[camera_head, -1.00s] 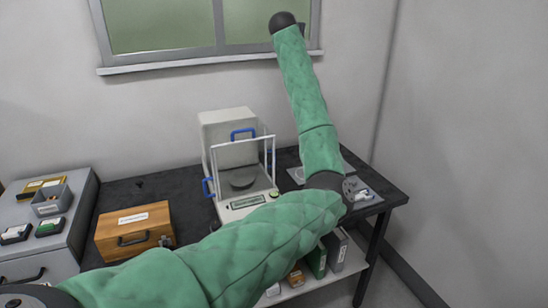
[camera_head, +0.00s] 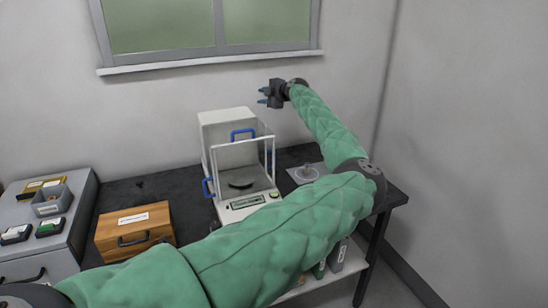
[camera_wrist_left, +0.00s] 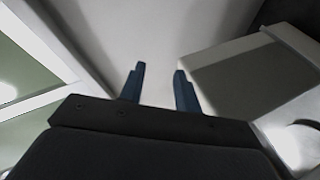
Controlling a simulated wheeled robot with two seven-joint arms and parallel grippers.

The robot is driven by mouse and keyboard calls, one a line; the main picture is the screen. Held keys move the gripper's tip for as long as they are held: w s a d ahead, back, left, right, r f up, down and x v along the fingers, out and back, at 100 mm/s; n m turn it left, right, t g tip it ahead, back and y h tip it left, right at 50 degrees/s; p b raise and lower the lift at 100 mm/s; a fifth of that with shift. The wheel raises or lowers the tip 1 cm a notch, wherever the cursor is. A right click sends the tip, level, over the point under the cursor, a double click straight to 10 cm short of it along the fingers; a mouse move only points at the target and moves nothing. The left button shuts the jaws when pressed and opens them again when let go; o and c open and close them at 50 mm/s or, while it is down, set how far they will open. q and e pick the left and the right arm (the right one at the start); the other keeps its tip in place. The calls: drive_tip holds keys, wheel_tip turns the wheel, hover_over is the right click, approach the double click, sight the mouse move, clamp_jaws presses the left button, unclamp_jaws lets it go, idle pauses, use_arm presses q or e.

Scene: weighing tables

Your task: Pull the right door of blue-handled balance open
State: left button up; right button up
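The blue-handled balance (camera_head: 222,132) stands on the dark table against the back wall, with a white housing and a framed glass draft shield. One blue handle (camera_head: 207,187) is on its left side and another (camera_head: 242,134) at its top. I cannot clearly make out a handle on the right door or how that door stands. My left gripper (camera_head: 262,96) is above and to the right of the balance, fingers pointing left, empty and touching nothing. In the left wrist view its two blue fingers (camera_wrist_left: 159,75) are apart. My right gripper is not in view.
A wooden box (camera_head: 135,228) stands left of the balance. A grey drawer unit (camera_head: 72,222) with small trays is at far left. A small dish-like item on a pale sheet (camera_head: 306,173) lies right of the balance. The window sill (camera_head: 210,61) is above.

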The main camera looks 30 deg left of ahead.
use_arm(q)
drive_tip(key=s+d+f+m+g+h, duration=0.1)
drive_tip(key=s+d+f+g+h, duration=0.3)
drive_tip(key=d+f, duration=0.3)
drive_tip(key=s+d+f+m+g+h, duration=0.1)
drive_tip(key=s+d+f+g+h, duration=0.1)
drive_tip(key=s+d+f+h, duration=0.3)
drive_tip(key=shift+h, duration=0.7)
drive_tip(key=shift+w+d+f+p+x, duration=0.15)
drive_tip(key=shift+p+x, duration=0.35)
drive_tip(key=shift+x, duration=0.85)
drive_tip(key=shift+d+p+x, duration=0.25)
drive_tip(key=shift+p+x, duration=0.3)
drive_tip(key=shift+x, duration=0.8)
drive_tip(key=shift+w+d+f+p+x, duration=0.1)
drive_tip(key=shift+d+p+x, duration=0.3)
drive_tip(key=shift+x, duration=0.95)
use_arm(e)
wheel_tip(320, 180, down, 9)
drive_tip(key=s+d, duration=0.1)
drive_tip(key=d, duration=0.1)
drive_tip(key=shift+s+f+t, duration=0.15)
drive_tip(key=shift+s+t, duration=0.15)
use_arm(q)
drive_tip(key=shift+a, duration=0.15)
drive_tip(key=shift+c, duration=0.4)
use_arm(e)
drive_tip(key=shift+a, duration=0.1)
